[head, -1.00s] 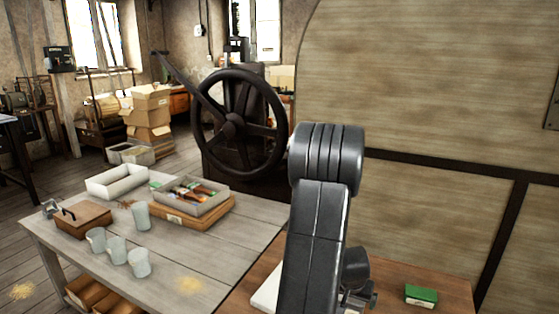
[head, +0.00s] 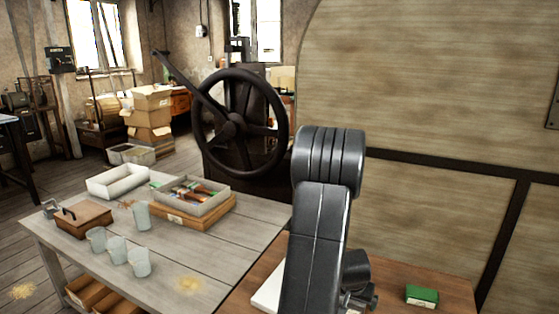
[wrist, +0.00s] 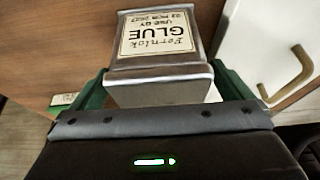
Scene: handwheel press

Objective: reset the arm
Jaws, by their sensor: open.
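My gripper (wrist: 162,74) is open in the wrist view, with a green finger at each side. A grey tin with a cream label reading "GLUE" (wrist: 158,36) stands between and ahead of the fingers. Whether the fingers touch it cannot be told. In the head view my arm rises in front of the brown bench (head: 445,282) and hides most of the gripper and the tin.
A green box (head: 421,295) lies on the brown bench, right of my arm. A white object with a brass handle (wrist: 300,65) is beside the tin. Several cups (head: 117,249), a tray (head: 220,203) and a handwheel (head: 241,122) stand left. A large wooden panel (head: 430,75) rises behind.

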